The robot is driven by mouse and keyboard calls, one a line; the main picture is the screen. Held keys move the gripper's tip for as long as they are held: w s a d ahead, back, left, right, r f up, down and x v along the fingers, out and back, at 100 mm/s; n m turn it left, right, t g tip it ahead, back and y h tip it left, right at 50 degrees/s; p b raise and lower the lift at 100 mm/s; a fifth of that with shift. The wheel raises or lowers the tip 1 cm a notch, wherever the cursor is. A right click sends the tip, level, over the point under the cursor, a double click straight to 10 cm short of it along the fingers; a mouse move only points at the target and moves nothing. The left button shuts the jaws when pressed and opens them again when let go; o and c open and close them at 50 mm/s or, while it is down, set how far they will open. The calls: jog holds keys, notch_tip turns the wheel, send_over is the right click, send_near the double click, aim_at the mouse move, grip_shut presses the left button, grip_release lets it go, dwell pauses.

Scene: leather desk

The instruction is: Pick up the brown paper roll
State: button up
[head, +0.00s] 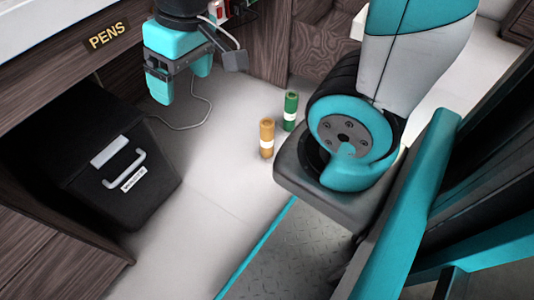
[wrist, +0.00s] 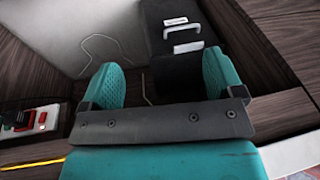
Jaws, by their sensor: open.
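The brown paper roll (head: 267,138) stands upright on the pale floor in the head view, with a white band around its middle. My gripper (head: 181,84) is up and to the left of it in that view, apart from it and near the desk front. In the wrist view the two teal fingers of my gripper (wrist: 162,72) are spread with nothing between them. The brown roll does not show in the wrist view.
A green roll (head: 290,110) with a white band stands just behind the brown one. A black bin (head: 110,195) with a handle sits at left, also in the wrist view (wrist: 178,72). A desk drawer reads PENS (head: 108,36). Floor left of the rolls is clear.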

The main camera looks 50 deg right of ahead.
jog(key=w+d+f+m+h+b, duration=0.2)
jog(key=w+d+f+m, duration=0.45)
jog(key=d+f, duration=0.7)
jog(key=m+g, duration=0.2)
jog(key=m, duration=0.5)
send_over(266, 122)
notch_tip(266, 122, down, 17)
jog(key=shift+n, duration=0.25)
notch_tip(266, 122, down, 11)
jog(key=b, duration=0.6)
jog(key=shift+w+r+b, duration=0.1)
jog(key=shift+r+b, duration=0.1)
jog(key=shift+b, duration=0.15)
jog(key=f+b, duration=0.1)
jog(key=f, duration=0.1)
jog(key=f+b, duration=0.4)
jog(key=shift+s+d+f, duration=0.1)
jog(key=shift+s+f, duration=0.1)
jog(key=shift+s, duration=0.05)
jog(key=shift+r, duration=0.1)
jog(key=c, duration=1.4)
